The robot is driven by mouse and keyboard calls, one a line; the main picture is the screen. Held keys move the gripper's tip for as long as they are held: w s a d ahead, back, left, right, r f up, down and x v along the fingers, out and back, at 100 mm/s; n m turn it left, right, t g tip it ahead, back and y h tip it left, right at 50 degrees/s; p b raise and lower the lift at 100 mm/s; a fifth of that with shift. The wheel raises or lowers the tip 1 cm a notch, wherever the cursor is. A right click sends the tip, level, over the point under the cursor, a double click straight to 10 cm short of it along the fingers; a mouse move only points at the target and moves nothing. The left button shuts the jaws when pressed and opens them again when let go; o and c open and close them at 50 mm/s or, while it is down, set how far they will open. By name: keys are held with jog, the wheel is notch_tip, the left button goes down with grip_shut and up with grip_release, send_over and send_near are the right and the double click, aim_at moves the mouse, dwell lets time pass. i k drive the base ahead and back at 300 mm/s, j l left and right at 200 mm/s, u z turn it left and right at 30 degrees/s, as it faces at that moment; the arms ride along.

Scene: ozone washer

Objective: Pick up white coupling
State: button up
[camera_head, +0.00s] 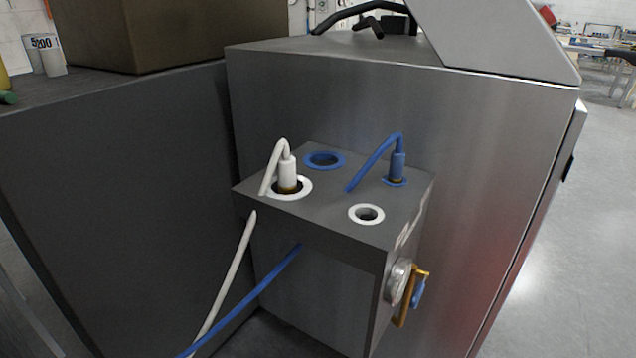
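The white coupling (287,173) stands upright in a white-rimmed hole (304,190) at the left of the grey box's top (340,208). A white hose (238,262) loops from its top, passes over the box's front edge and hangs down to the lower left. A brass-coloured part shows at its base. A blue coupling (398,167) stands in a smaller blue-rimmed hole at the back right, with a blue hose (262,283) also running to the lower left. My gripper is not in view.
An empty blue-rimmed hole (325,160) and an empty smaller white-rimmed hole (366,214) are on the box top. A brass valve (408,297) sticks out of the box's right side. A metal cabinet (480,150) rises behind, and a dark panel (120,200) stands left. Floor is open at right.

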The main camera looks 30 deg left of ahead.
aim_at(286, 170)
jog(key=u, duration=1.6)
